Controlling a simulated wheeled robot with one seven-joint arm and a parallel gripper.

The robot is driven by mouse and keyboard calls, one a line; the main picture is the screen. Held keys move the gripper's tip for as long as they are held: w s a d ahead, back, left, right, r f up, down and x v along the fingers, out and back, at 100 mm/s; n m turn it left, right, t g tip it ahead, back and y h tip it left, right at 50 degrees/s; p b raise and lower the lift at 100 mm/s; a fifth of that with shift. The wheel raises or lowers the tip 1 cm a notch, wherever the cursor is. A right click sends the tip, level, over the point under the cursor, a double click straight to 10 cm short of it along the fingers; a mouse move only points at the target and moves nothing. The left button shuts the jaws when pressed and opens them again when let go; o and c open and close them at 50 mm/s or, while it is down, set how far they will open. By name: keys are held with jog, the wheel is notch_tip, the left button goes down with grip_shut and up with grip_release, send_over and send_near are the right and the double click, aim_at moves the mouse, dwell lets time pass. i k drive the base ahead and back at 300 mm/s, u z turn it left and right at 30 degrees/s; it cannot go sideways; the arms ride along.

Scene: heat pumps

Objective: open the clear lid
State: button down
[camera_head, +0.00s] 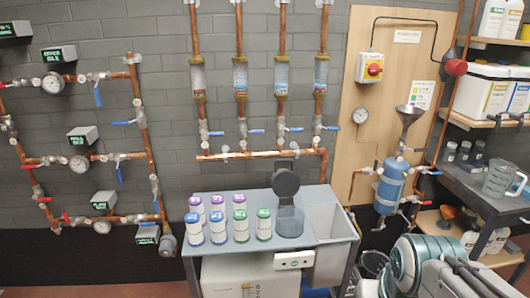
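A clear, smoky round vessel (290,221) stands on the right part of the grey bench. A dark round disc, seemingly a lid (286,180), stands raised above and behind it; I cannot tell that it is clear. No other clear lid can be made out. My arm is at the lower right, with teal rings and grey links. My gripper (468,277) seems to be the dark part at its end, well right of the bench and apart from the vessel. Its fingers are too unclear to tell open from shut.
The grey bench (340,228) carries several white filter cartridges with purple, green and blue rims, left of the vessel. A blue tank with a funnel (390,185) hangs on the wooden panel. A clear jug (499,178) stands on the right shelf. Copper pipes line the wall.

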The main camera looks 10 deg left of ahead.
aim_at(286, 184)
jog(key=u, duration=0.25)
jog(key=i, duration=1.15)
jog(key=z, duration=0.3)
